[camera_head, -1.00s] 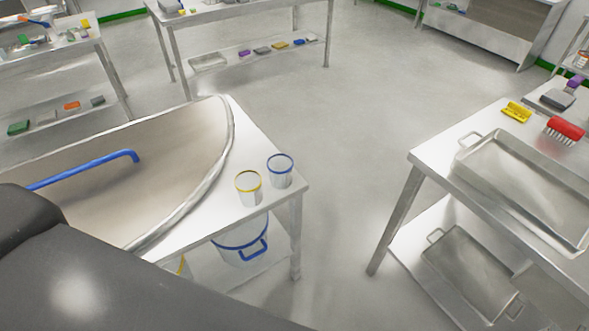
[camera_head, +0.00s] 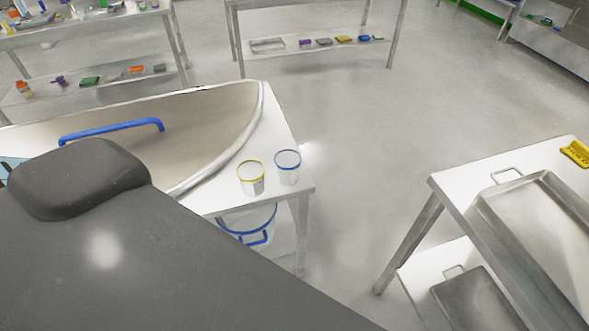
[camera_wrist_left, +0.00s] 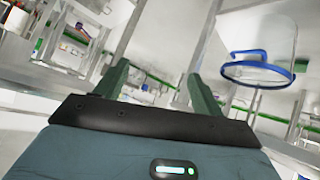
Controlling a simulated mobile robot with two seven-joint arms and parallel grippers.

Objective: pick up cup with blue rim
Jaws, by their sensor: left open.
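The cup with a blue rim (camera_head: 288,172) stands upright near the corner of a steel table (camera_head: 298,191) in the head view. A similar cup with a yellow rim (camera_head: 251,183) stands close beside it on the left. My left arm crosses the lower left of the head view; its fingers do not show there. In the left wrist view my left gripper (camera_wrist_left: 157,88) is open, with nothing between its fingers. The small cups are not identifiable in that view. My right gripper is in neither view.
A large basin with a blue handle (camera_head: 112,130) takes up the table left of the cups. A blue-rimmed bucket (camera_head: 246,222) is below; a blue-rimmed vessel (camera_wrist_left: 262,40) shows inverted in the wrist view. Another table (camera_head: 450,185) with trays stands right, across open floor.

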